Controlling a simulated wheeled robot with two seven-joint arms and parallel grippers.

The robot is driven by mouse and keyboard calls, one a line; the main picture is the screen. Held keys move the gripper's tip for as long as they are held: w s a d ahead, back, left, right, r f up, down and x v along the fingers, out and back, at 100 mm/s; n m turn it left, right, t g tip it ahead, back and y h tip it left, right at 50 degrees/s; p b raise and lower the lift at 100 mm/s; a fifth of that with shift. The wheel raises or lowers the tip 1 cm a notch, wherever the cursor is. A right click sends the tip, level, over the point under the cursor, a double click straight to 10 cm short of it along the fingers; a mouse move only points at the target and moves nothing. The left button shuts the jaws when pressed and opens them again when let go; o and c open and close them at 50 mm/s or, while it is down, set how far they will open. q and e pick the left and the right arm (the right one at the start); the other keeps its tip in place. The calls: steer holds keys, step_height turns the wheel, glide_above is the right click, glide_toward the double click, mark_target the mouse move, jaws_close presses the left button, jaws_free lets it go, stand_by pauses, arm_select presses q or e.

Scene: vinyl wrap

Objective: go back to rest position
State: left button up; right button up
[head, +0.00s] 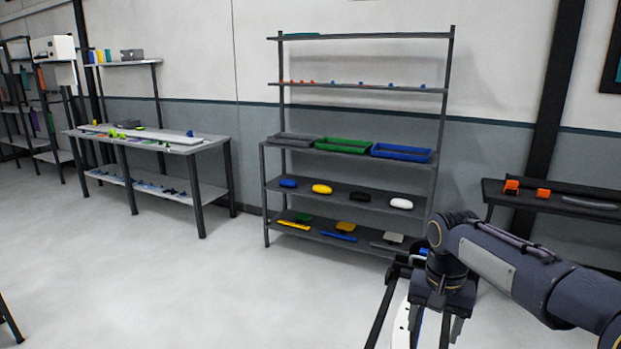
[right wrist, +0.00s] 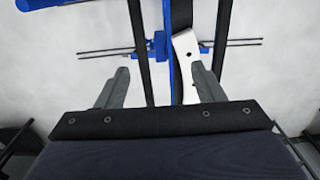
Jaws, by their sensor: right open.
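My right gripper (head: 436,330) is at the lower right of the head view, on the arm that comes in from the right edge. It points down, with its two fingers apart. In the right wrist view the gripper (right wrist: 160,85) shows its fingers spread, with nothing held between them. A blue and black frame (right wrist: 160,45) with a white piece (right wrist: 187,55) lies beyond the fingers. Whether the fingers touch it I cannot tell. My left gripper is not in view.
A grey shelf rack (head: 352,186) with trays, coloured blocks and tools stands against the wall. A workbench (head: 190,147) stands to its left. A dark shelf (head: 500,196) with orange items is at the right. The floor at centre left is clear.

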steer(key=s+r+n+t+y, duration=0.2)
steer(key=s+t+y, duration=0.1)
steer(key=s, duration=1.1)
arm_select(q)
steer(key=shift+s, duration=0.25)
arm_select(e)
steer(key=s+a+f+n+t, duration=0.1)
steer(key=s+f, duration=0.4)
steer(key=s, duration=0.6)
steer(key=shift+s+a+f+n+t+y, duration=0.3)
steer(key=shift+s+a+t+y, duration=0.1)
steer(key=shift+a+t, duration=0.5)
